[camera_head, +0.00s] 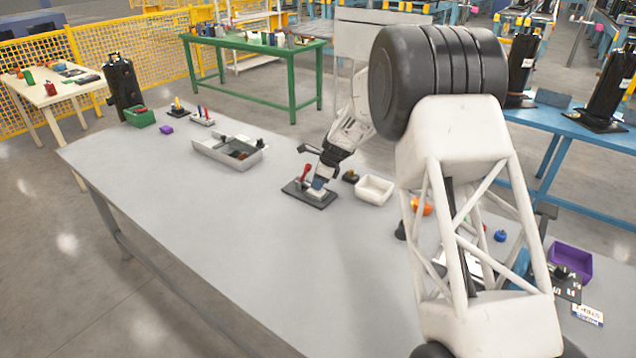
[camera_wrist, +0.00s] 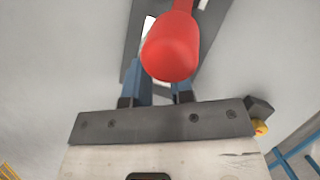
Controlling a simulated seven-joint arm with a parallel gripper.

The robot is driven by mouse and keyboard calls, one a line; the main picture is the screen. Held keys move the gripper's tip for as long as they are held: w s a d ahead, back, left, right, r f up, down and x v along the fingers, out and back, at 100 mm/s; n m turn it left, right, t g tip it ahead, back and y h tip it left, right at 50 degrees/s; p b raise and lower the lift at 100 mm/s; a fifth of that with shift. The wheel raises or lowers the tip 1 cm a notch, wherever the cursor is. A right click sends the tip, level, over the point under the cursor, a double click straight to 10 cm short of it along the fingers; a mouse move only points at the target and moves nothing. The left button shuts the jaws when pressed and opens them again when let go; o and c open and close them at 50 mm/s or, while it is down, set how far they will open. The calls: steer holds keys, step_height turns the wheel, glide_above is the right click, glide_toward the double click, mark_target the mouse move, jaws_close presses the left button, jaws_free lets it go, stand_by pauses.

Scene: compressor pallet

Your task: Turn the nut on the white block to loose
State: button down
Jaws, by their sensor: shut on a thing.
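The white block (camera_head: 316,196) sits on a dark base plate (camera_head: 296,189) on the grey table. A red-handled lever (camera_head: 306,172) rises beside it. In the wrist view the red handle (camera_wrist: 170,50) looms large and covers my fingertips and the nut. A sliver of white block (camera_wrist: 148,24) and the dark plate (camera_wrist: 133,45) show behind it. My gripper (camera_head: 320,184) points down at the white block, its blue fingers touching down at it. It is shut at the nut's place, but the nut itself is hidden in both views.
A white bin (camera_head: 374,190) and a small dark part (camera_head: 350,176) stand just right of the plate. A grey tray with parts (camera_head: 228,152) lies to the left. The front and middle of the grey table are clear. My arm hides part of the right side.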

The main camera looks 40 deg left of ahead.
steer(key=shift+a+n+g+h, duration=0.1)
steer(key=shift+n+g+h, duration=0.25)
steer(key=shift+n, duration=0.8)
steer(key=shift+n+g+h, duration=0.35)
steer(key=shift+n, duration=0.8)
steer(key=c, duration=1)
jaws_free()
steer(key=shift+w, duration=0.1)
steer(key=shift+v, duration=3.9)
